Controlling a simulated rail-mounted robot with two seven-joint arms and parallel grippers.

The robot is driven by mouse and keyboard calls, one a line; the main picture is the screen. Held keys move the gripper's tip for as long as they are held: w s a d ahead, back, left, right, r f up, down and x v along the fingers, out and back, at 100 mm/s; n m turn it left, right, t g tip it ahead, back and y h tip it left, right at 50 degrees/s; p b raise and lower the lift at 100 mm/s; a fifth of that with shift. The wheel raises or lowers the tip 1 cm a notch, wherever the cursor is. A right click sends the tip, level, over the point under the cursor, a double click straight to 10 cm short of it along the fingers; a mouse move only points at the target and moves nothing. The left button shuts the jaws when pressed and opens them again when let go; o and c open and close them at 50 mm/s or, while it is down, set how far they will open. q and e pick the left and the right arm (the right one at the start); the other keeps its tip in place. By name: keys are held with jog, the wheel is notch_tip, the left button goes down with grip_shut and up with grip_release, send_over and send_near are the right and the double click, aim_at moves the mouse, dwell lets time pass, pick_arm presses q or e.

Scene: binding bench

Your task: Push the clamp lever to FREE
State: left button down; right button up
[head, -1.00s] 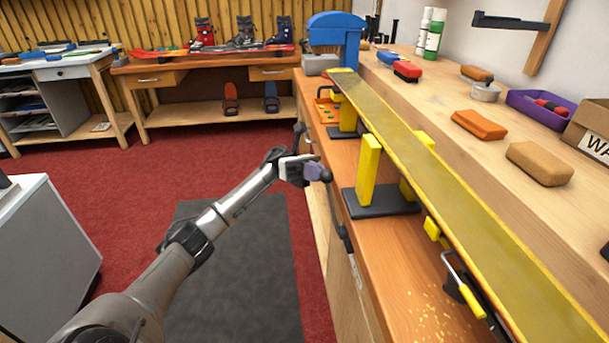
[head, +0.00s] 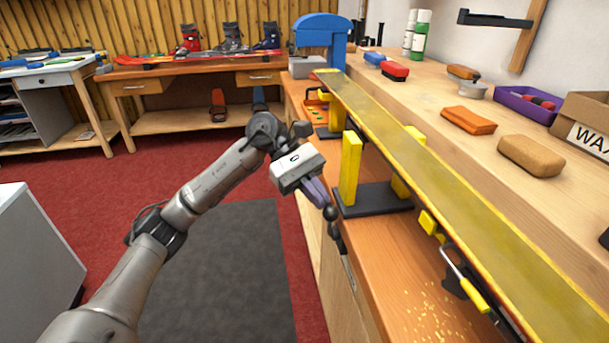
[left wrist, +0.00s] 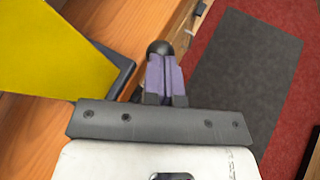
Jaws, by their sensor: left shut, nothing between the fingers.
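The clamp lever, a black lever with a round knob (head: 330,213), stands at the front edge of the bench beside the near black-and-yellow ski stand. Its lower part runs down along the bench front. My left gripper (head: 316,194) is shut and empty, with its purple fingertips at the knob, touching or nearly touching it. In the left wrist view the shut fingers (left wrist: 165,78) point at the dark knob (left wrist: 160,47), which lies just past their tips. They partly hide the lever. I cannot read any FREE mark. My right gripper is not in view.
A long yellow ski (head: 430,185) lies on the stands with yellow posts (head: 350,170) close to the right of my gripper. A yellow-handled clamp (head: 474,294) hangs nearer under the ski. Red floor with a grey mat (head: 225,270) is open to the left.

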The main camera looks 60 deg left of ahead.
pick_arm(q)
jog(key=shift+s+d+f+m+y, duration=0.15)
jog(key=shift+s+d+f+y, duration=0.15)
jog(key=shift+d+y, duration=0.3)
jog(key=shift+s+d+f+m+y, duration=0.15)
jog(key=shift+s+d+y, duration=0.1)
jog(key=shift+d+y, duration=0.3)
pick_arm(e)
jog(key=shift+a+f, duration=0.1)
